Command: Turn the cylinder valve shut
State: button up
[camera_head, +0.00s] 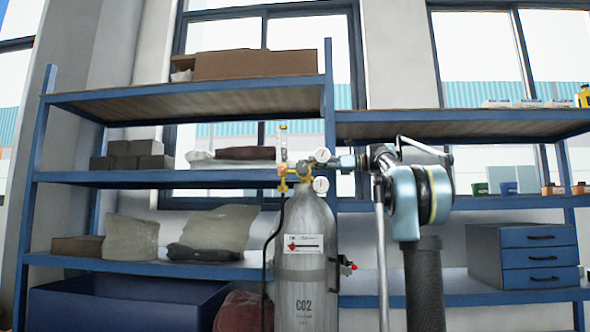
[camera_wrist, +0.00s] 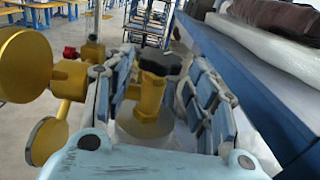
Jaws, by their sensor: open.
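A grey CO2 cylinder (camera_head: 306,262) stands upright in front of the shelves, with a brass valve and regulator (camera_head: 300,170) on top. Two round gauges sit at the regulator, an upper one (camera_head: 321,155) and a lower one (camera_head: 320,185). In the wrist view the valve's black handwheel (camera_wrist: 162,62) sits on a yellow brass stem (camera_wrist: 150,95). My gripper (camera_wrist: 164,70) is open, with one finger on each side of the handwheel and stem; whether either touches is unclear. In the head view my gripper (camera_head: 342,162) reaches in from the right, and the handwheel cannot be made out.
The yellow regulator gauges (camera_wrist: 25,65) are close beside the left finger in the wrist view. A blue shelf (camera_wrist: 255,85) with wrapped goods runs close on the right. A black hose (camera_head: 268,240) hangs along the cylinder's left side. A blue drawer unit (camera_head: 540,257) stands at right.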

jog(key=a, duration=0.8)
jog(key=shift+w+a, duration=0.1)
jog(key=shift+a, duration=0.05)
jog(key=c, duration=1)
jog(key=shift+c, duration=0.6)
